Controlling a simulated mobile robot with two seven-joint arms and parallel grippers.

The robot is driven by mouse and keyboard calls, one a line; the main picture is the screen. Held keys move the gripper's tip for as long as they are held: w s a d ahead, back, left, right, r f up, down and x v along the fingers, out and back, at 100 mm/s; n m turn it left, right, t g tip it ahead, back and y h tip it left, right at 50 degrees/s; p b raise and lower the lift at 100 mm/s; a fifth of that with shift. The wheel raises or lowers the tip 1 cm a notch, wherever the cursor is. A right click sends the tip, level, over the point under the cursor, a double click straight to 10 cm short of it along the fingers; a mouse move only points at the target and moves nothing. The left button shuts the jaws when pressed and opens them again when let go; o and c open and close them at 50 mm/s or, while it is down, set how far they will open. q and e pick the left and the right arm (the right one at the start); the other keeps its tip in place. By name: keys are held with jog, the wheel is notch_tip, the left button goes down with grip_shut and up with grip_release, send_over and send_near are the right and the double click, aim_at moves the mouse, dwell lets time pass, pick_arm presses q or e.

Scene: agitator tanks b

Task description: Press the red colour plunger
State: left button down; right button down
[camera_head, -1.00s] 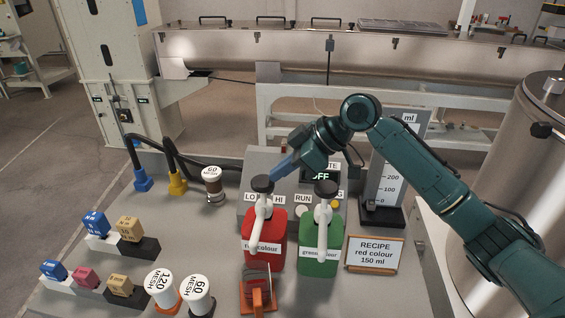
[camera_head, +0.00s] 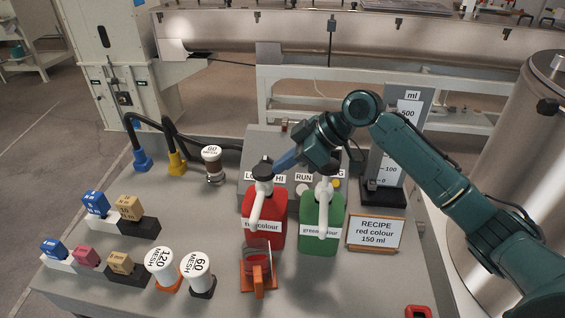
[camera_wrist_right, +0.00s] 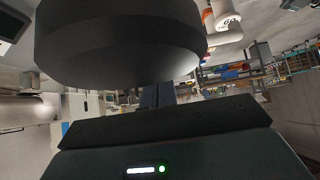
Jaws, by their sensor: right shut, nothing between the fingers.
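The red colour bottle (camera_head: 265,205) stands on the grey table, with a black round plunger head (camera_head: 263,168) and a white spout pointing at the front. My right gripper (camera_head: 277,165) comes from the upper right, its blue-grey fingers shut and empty. Its tips are at the right side of the plunger head; I cannot tell whether they touch. In the right wrist view the black disc (camera_wrist_right: 120,42) of the plunger head looms close, hiding the fingertips. My left gripper is out of view.
The green colour bottle (camera_head: 321,225) stands close to the right, its top partly behind my arm. A recipe card (camera_head: 375,233) reads red colour 150 ml. A control box (camera_head: 258,150) is behind the bottles. Mesh jars (camera_head: 160,265) and small blocks are at left.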

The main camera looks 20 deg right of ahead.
jog(key=b+v, duration=0.1)
jog(key=v, duration=1)
jog(key=shift+d+r, duration=0.1)
jog(key=shift+d, duration=0.1)
jog(key=shift+s+d+r, duration=0.2)
jog(key=shift+d+r, duration=0.15)
jog(key=shift+r, duration=0.1)
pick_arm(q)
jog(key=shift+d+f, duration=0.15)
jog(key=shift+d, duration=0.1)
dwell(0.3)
